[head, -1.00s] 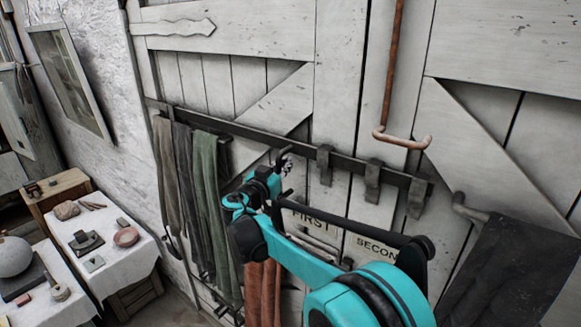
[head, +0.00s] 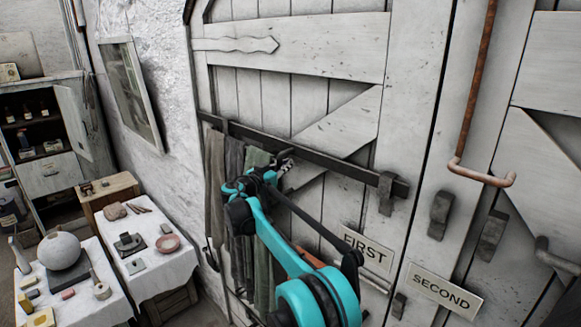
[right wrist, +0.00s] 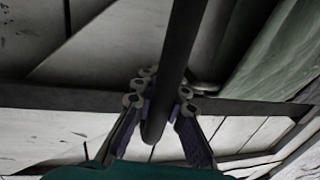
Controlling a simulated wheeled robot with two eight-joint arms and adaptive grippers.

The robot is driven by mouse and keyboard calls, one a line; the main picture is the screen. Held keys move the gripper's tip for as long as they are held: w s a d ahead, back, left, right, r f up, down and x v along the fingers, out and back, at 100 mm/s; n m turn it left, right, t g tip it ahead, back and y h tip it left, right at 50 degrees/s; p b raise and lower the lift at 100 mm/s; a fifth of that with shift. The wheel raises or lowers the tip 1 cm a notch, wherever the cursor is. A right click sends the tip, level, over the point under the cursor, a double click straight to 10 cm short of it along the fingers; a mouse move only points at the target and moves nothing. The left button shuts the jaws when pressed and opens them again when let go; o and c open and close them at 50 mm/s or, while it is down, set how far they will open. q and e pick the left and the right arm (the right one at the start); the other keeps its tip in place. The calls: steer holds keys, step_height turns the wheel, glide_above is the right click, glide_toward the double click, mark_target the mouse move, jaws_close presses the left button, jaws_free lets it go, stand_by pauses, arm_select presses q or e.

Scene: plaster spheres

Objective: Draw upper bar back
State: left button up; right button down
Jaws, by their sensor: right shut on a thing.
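The upper bar (head: 330,160) is a long dark flat bar lying across the left door of pale planks. Its right end sits just past the first bracket (head: 387,195), clear of the second bracket (head: 440,213) and third bracket (head: 491,236). My right gripper (head: 286,164) is at the bar's front, left of the first bracket. In the right wrist view its fingers (right wrist: 160,100) are closed on either side of a dark round rod (right wrist: 183,50), apparently the bar's handle. The bar (right wrist: 60,97) runs behind it. My left gripper is out of view.
Cloths (head: 235,200) hang left of my arm. A FIRST sign (head: 366,247) and a SECOND sign (head: 443,288) are on the doors. A rusty hooked rod (head: 474,100) hangs at right. White-covered tables (head: 165,272) stand lower left.

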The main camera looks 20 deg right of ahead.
steer(key=shift+w+a+r, duration=0.1)
steer(key=shift+r, duration=0.1)
steer(key=c, duration=1.9)
jaws_free()
steer(key=shift+o, duration=1.4)
steer(key=shift+a, duration=0.1)
steer(key=v, duration=1.2)
steer(key=shift+w+f, duration=0.2)
steer(key=shift+a, duration=0.1)
